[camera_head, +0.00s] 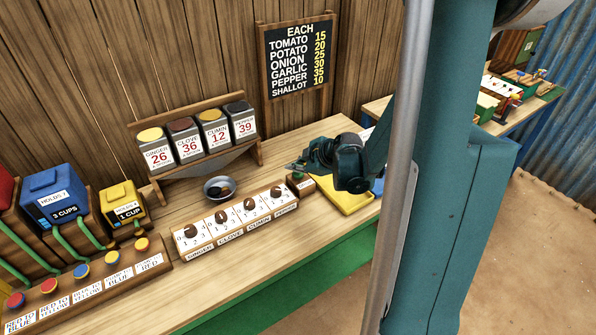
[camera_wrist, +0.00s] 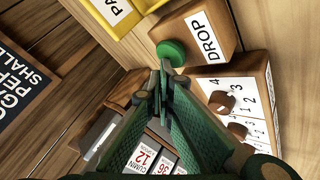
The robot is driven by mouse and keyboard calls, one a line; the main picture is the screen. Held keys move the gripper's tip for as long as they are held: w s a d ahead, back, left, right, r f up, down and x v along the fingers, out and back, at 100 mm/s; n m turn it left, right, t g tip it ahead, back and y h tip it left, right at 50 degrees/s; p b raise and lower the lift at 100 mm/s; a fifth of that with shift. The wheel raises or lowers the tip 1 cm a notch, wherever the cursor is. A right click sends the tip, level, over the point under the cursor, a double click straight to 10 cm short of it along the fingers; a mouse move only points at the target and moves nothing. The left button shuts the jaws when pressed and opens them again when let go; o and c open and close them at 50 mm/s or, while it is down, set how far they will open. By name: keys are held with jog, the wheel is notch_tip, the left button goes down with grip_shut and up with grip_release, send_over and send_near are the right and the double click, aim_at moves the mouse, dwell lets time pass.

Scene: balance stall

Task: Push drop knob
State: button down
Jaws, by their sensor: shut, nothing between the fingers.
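The drop knob (camera_wrist: 171,50) is a round green button on a wooden block labelled DROP (camera_wrist: 210,35). In the head view the knob (camera_head: 298,175) sits at the right end of the dial panel, just beneath my gripper (camera_head: 292,166). In the wrist view my dark green gripper (camera_wrist: 162,72) is shut and empty. Its fingertips overlap the near edge of the knob in the picture. I cannot tell whether they touch it.
The dial panel (camera_head: 236,221) with several brown knobs lies left of the drop block. A metal bowl (camera_head: 213,196) with dark contents stands behind it, below the spice rack (camera_head: 212,161). A yellow tray (camera_head: 348,201) is close on the right.

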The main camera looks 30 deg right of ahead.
aim_at(295, 174)
jog(key=shift+r, duration=0.1)
jog(key=shift+r+p, duration=0.7)
jog(key=shift+r, duration=0.4)
jog(key=shift+r, duration=0.1)
jog(key=shift+r+p, duration=1.5)
jog(key=shift+r, duration=0.9)
